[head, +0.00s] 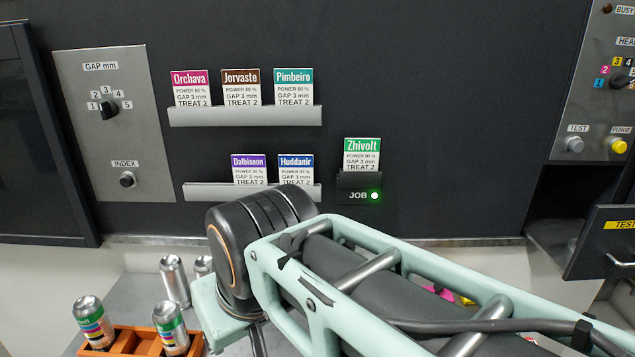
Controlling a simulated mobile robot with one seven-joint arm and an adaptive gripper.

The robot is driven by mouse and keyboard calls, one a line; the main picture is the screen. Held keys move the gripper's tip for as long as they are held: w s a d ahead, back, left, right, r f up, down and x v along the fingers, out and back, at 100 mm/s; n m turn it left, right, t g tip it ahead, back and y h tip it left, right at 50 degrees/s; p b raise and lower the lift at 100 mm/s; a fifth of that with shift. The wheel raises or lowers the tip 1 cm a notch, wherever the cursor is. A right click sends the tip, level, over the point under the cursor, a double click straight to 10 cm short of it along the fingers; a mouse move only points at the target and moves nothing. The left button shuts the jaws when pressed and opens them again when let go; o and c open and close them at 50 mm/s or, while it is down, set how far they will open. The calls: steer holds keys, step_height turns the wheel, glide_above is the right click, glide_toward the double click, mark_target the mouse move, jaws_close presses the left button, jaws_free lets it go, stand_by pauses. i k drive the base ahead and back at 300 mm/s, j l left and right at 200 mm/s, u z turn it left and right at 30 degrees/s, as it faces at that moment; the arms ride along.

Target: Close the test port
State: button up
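The test port is at the right edge of the head view. Its dark front panel (597,247) carries a yellow label reading TEST, partly cut off by the frame, and a metal handle (619,262). The panel stands out from the wall. A dark recess (553,238) shows behind and to the left of it, so the port appears open. Whether the panel is a swung door or a drawer front I cannot tell. My arm crosses the lower middle of the view, left of the port.
An orange wooden rack (128,341) with printed cans stands at lower left, beside a plain silver can (174,281). A control panel (603,95) with TEST and PURGE buttons is above the port. Job cards line the dark wall, with Zhivolt (361,154) in the lit JOB holder.

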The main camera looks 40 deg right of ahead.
mark_target(601, 247)
steer(key=z, duration=2.55)
